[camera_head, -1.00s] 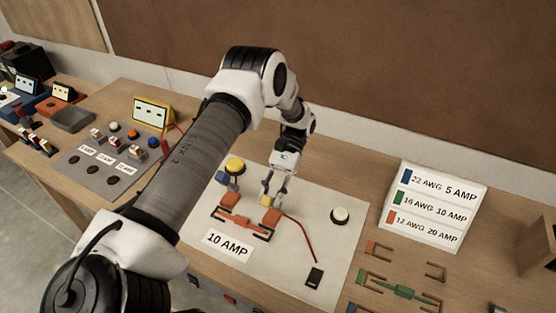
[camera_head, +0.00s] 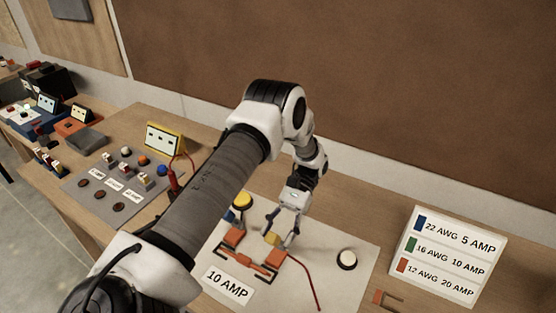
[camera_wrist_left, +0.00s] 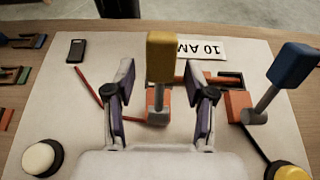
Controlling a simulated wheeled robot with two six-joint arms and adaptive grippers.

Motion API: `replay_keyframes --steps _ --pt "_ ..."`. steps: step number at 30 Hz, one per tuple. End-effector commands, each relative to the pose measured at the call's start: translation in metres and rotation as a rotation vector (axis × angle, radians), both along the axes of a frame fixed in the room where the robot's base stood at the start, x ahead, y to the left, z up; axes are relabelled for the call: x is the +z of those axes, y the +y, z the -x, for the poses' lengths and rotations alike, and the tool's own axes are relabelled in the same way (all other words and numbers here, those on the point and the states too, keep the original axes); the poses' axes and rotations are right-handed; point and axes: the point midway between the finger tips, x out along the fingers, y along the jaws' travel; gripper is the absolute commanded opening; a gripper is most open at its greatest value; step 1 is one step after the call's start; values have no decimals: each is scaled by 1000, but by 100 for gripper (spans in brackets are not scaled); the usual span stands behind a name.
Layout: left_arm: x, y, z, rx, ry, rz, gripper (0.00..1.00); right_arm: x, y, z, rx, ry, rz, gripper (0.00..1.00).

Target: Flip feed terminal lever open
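In the head view, two orange terminal blocks sit on a white board. The right block (camera_head: 275,257) carries a yellow lever (camera_head: 272,239), and the left block (camera_head: 233,237) carries a blue lever (camera_head: 230,215). My left gripper (camera_head: 280,230) is low over the right block. In the left wrist view, the yellow lever (camera_wrist_left: 161,58) stands up between the two spread fingers of my left gripper (camera_wrist_left: 160,100), with a gap on each side. The blue lever (camera_wrist_left: 293,65) stands tilted to the right, outside the fingers. My right gripper is not seen.
A yellow button (camera_head: 243,200) stands behind the blocks and a white button (camera_head: 347,259) to their right. A red wire (camera_head: 308,280) runs from the right block. A 10 AMP label (camera_head: 228,285) lies in front. A wire-gauge sign (camera_head: 445,256) stands at right.

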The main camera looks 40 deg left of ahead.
Motion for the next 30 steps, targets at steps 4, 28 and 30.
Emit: replay_keyframes --steps 4,28,30 --pt "1 0 -1 0 0 0 54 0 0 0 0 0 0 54" --pt "30 16 -70 -1 3 0 54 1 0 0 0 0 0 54" --pt "30 16 -69 -1 3 0 54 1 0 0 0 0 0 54"
